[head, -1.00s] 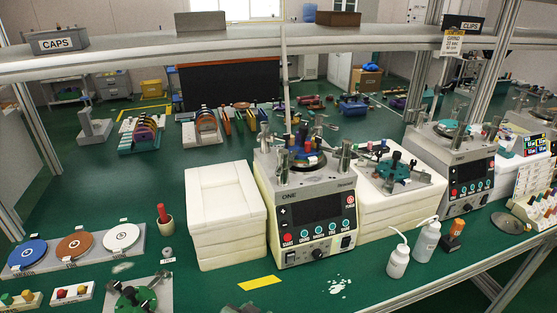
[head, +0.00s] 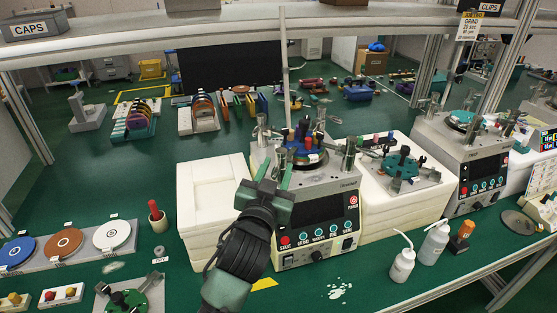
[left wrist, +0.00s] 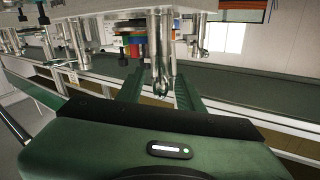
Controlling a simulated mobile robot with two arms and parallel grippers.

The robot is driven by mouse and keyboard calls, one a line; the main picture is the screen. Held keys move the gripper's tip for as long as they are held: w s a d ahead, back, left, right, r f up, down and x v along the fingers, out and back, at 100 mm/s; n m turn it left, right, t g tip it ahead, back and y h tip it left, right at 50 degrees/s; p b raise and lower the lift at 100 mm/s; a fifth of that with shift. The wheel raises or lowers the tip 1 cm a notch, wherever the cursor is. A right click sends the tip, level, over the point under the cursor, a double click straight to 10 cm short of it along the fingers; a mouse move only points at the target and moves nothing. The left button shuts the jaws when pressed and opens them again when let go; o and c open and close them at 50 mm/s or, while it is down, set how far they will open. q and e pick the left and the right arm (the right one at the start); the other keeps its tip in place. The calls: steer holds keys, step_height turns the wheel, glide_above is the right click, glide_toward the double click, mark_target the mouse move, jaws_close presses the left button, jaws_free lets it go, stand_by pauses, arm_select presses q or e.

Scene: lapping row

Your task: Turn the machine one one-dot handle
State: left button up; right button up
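Machine one (head: 335,205) is a cream lapping machine with a dark screen and coloured buttons, standing mid-bench. On its top are metal posts and a plate with dark blue, red and black knobs (head: 308,145). Which of them bears one dot is too small to tell. My left gripper (head: 275,172) is in front of the machine's upper left part and hides some of it. In the left wrist view its fingers (left wrist: 160,88) are apart, with shiny metal posts (left wrist: 160,50) showing between and beyond them. I cannot tell whether they touch. My right gripper is not in view.
White blocks (head: 212,178) stand left of the machine, and a cream block (head: 390,210) with a green-hubbed fixture to its right. A second machine (head: 465,165) is further right. White bottles (head: 402,262) stand at the front right. A shelf (head: 230,40) crosses above, with a thin upright rod below.

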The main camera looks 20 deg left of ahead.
mark_target(281, 164)
arm_select(q)
steer(key=shift+w, duration=0.8)
steer(key=shift+w+a, duration=0.1)
steer(key=shift+w, duration=0.35)
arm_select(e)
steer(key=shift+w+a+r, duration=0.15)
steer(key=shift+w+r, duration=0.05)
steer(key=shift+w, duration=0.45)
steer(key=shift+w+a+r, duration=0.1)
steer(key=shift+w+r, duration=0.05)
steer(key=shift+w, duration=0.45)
arm_select(q)
steer(key=shift+f, duration=0.1)
jaws_close()
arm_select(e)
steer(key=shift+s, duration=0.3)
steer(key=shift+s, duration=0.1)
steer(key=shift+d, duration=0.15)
